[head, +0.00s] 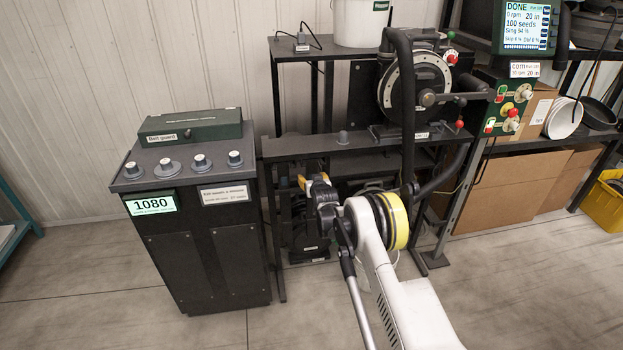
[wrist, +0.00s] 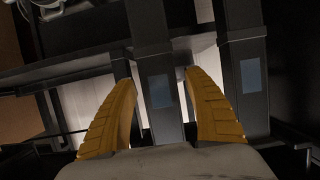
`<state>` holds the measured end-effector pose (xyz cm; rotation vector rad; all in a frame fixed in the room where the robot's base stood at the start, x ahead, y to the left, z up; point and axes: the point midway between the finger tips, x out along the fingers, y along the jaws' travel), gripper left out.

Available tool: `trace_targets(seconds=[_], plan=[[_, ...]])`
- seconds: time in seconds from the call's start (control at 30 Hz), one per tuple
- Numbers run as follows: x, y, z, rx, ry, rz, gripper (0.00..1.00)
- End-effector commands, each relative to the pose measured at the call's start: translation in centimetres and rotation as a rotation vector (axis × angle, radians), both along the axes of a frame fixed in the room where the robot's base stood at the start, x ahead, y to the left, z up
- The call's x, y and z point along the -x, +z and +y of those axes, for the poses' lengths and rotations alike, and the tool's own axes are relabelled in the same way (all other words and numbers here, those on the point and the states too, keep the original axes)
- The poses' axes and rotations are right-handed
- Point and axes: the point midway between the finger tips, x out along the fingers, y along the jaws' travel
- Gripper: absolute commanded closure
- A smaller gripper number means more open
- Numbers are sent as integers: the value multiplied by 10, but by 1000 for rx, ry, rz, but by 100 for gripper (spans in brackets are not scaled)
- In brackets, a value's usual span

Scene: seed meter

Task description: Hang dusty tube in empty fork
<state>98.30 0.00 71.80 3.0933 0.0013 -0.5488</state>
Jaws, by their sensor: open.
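My gripper (head: 313,181) has yellow fingers and points at the dark frame below the seed meter. In the wrist view my gripper (wrist: 158,78) is open. A dark, square-sided tube (wrist: 157,88) with a dull bluish window stands upright between the fingertips, with a gap on either side; I cannot tell whether it is within the fingers' reach. A second dark tube (wrist: 245,75) with a similar window stands to the right of the fingers. Neither can be told as the dusty one. I cannot make out the empty fork; my arm hides part of the frame in the head view.
A dark cabinet (head: 215,245) with knobs and a "1080" display stands left of the frame. The round seed meter (head: 414,85) sits above. A dark crossbar (wrist: 75,68) runs behind the fingers. Cardboard boxes (head: 520,185) and a yellow bin (head: 606,205) are at the right.

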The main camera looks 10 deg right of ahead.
Motion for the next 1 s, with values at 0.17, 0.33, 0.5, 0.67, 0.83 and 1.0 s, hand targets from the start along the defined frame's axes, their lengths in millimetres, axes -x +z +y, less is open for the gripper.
trace_targets(seconds=[0.17, 0.33, 0.5, 0.67, 0.83, 1.0], plan=[[22, 9, 0, 0, 0, 0, 40], [60, 23, 0, 0, 0, 0, 40], [91, 34, 0, 0, 0, 0, 40], [107, 40, 0, 0, 0, -1, 40], [111, 41, 0, 0, 0, -1, 40], [110, 41, 0, 0, 0, -1, 40]])
